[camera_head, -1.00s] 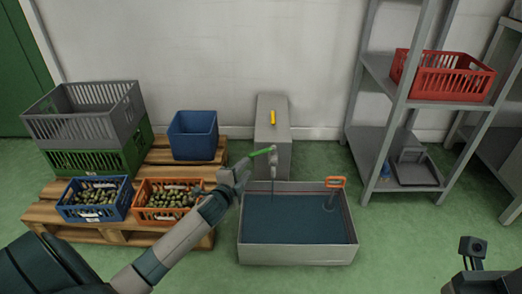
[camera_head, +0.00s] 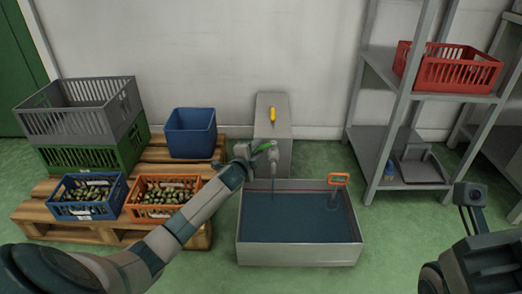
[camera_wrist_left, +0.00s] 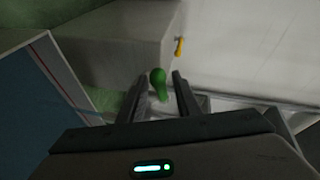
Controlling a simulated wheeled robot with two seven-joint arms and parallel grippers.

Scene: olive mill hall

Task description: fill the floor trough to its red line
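The grey floor trough (camera_head: 298,256) holds dark blue water (camera_head: 300,228). A red line (camera_head: 305,190) runs along its inner back wall, above the water surface; it also shows in the left wrist view (camera_wrist_left: 52,72). A tap (camera_head: 273,156) with a green lever (camera_head: 263,147) stands over the trough's back left, and a thin stream (camera_head: 273,187) falls from it. My left gripper (camera_head: 252,152) is at the lever. In the left wrist view my left gripper (camera_wrist_left: 160,92) is open, its fingers either side of the green lever (camera_wrist_left: 158,82) with gaps. My right gripper's fingers do not show.
An orange handle (camera_head: 339,179) stands in the trough's back right corner. A pallet (camera_head: 95,232) with crates is left; a shelf (camera_head: 400,185) is right. Green floor lies clear between trough and shelf.

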